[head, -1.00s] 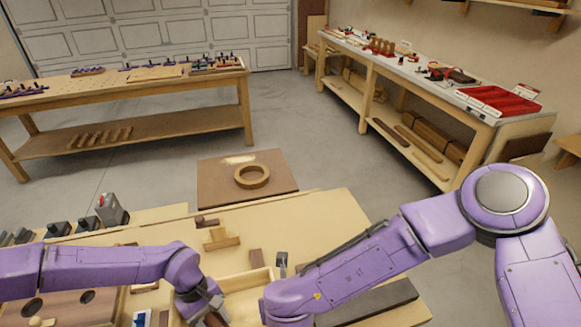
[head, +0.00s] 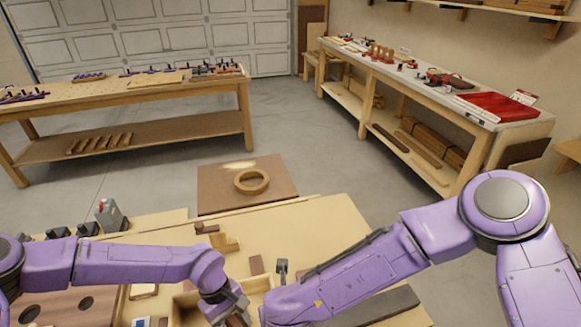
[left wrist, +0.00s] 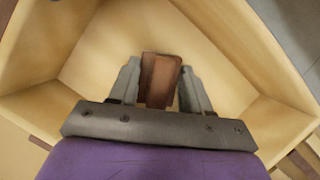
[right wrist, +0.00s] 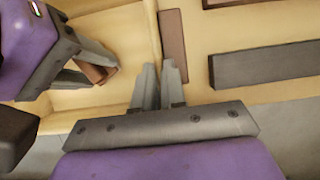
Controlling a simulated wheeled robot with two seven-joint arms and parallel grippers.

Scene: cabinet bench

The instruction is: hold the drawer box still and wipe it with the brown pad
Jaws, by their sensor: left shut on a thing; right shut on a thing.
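The drawer box (head: 184,303) is a pale, open-topped wooden box on the bench, partly hidden by my arms in the head view. It fills much of the left wrist view (left wrist: 90,45). My left gripper (left wrist: 160,85) is shut on the brown pad (left wrist: 160,78), inside the box and over its floor. I cannot tell whether the pad touches the floor. The pad also shows at the left of the right wrist view (right wrist: 97,72). My right gripper (right wrist: 159,75) is shut on a side wall of the box (right wrist: 152,30); my arm hides these fingertips in the head view.
A brown strip (right wrist: 173,45) lies just outside the gripped wall. A long dark bar (right wrist: 265,65) lies farther right on the bench. A board with a wooden ring (head: 251,181) is beyond the bench's back edge. Small wooden blocks (head: 225,243) stand behind the box.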

